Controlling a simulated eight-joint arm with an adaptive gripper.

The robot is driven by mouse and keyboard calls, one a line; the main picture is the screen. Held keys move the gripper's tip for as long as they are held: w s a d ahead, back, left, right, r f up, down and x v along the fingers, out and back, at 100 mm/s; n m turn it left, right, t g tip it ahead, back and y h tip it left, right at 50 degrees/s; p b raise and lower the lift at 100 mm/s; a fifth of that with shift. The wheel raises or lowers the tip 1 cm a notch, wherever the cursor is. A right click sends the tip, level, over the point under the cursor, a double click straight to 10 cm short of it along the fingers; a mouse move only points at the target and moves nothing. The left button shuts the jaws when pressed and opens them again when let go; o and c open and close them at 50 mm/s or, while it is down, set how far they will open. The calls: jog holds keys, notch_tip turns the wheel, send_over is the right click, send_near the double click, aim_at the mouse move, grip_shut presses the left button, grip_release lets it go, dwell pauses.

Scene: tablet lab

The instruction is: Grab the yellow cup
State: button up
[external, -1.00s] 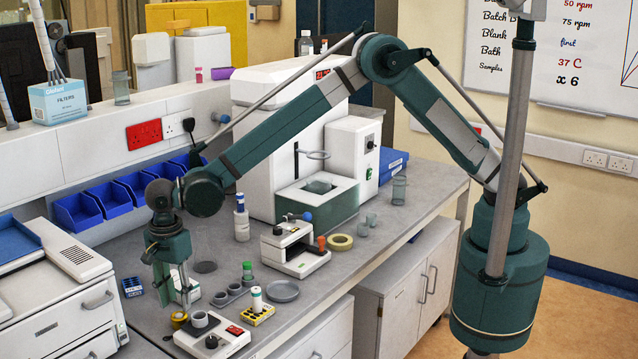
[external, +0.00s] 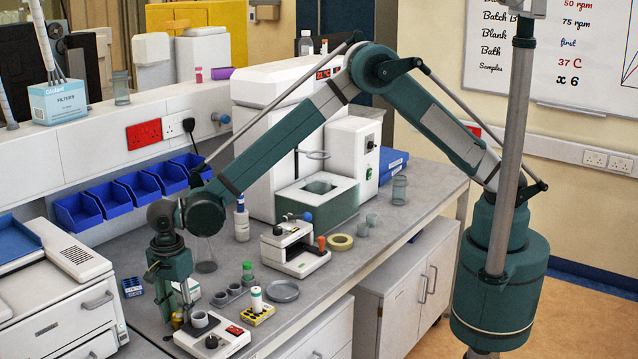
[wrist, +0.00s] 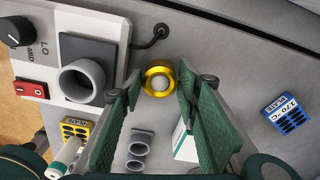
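The yellow cup (wrist: 149,72) stands upright on the grey bench in the wrist view, with a pale round inside. My gripper (wrist: 158,90) is open, its two green fingers spread apart. The cup shows in the gap between the fingertips, and nothing is held. I cannot tell whether either finger touches it. In the external view my gripper (external: 176,308) points down at the front left of the bench. The cup (external: 177,322) is mostly hidden there behind the fingers.
A white stirrer with a dark plate bears a grey cup (wrist: 83,83) close to the left finger. A blue rack (wrist: 286,114) stands to the right. Grey joined cups (wrist: 139,152) and a yellow rack (wrist: 76,129) are nearby. Bare bench lies beyond the cup.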

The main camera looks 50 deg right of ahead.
jog(key=shift+f, duration=0.55)
jog(key=shift+c, duration=0.6)
jog(key=c, duration=0.5)
